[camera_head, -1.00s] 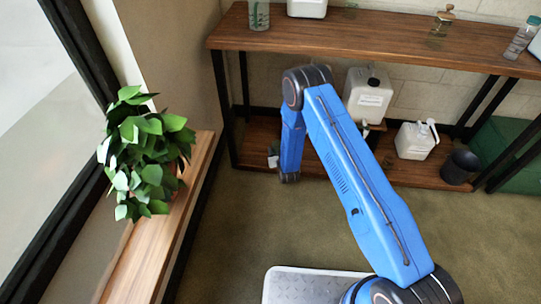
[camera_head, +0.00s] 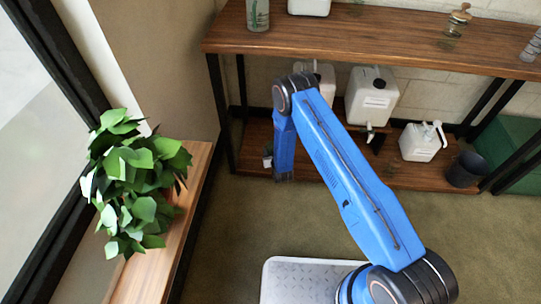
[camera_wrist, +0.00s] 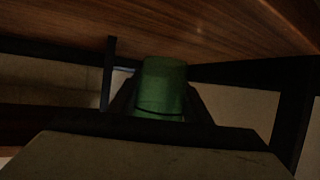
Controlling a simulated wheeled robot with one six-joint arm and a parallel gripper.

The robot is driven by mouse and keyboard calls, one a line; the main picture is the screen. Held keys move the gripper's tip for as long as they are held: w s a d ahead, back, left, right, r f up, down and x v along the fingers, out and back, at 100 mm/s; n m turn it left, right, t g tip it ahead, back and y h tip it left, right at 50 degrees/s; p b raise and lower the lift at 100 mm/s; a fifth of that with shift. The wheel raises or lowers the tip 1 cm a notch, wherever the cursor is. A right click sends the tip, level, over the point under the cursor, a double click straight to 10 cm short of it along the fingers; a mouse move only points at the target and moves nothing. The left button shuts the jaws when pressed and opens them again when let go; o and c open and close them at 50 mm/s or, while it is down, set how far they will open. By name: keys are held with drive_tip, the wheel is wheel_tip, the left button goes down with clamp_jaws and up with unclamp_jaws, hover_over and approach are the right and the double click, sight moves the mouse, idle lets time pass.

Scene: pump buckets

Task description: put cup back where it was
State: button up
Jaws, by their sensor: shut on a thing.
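In the head view my blue arm hides the gripper and the cup, by the left end of the wooden shelf unit (camera_head: 400,52). A brown wooden board and dark metal posts show behind the cup in the wrist view. I cannot tell whether the cup touches any surface.
White jugs (camera_head: 372,95) and a white pump bottle (camera_head: 420,142) stand on the lower shelf (camera_head: 400,178), with a dark bin (camera_head: 465,169) at its right. A clear container (camera_head: 257,14) stands on the upper board. A leafy plant (camera_head: 130,180) stands on the left ledge. Floor is open in front.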

drive_tip(key=shift+f, duration=2.05)
drive_tip(key=shift+f, duration=0.1)
drive_tip(key=o, duration=1.3)
drive_tip(key=shift+c, duration=0.2)
drive_tip(key=shift+s+d+r, duration=0.1)
drive_tip(key=shift+s+r, duration=0.1)
drive_tip(key=v, duration=1.1)
drive_tip(key=shift+s+r, duration=0.1)
drive_tip(key=shift+s, duration=0.15)
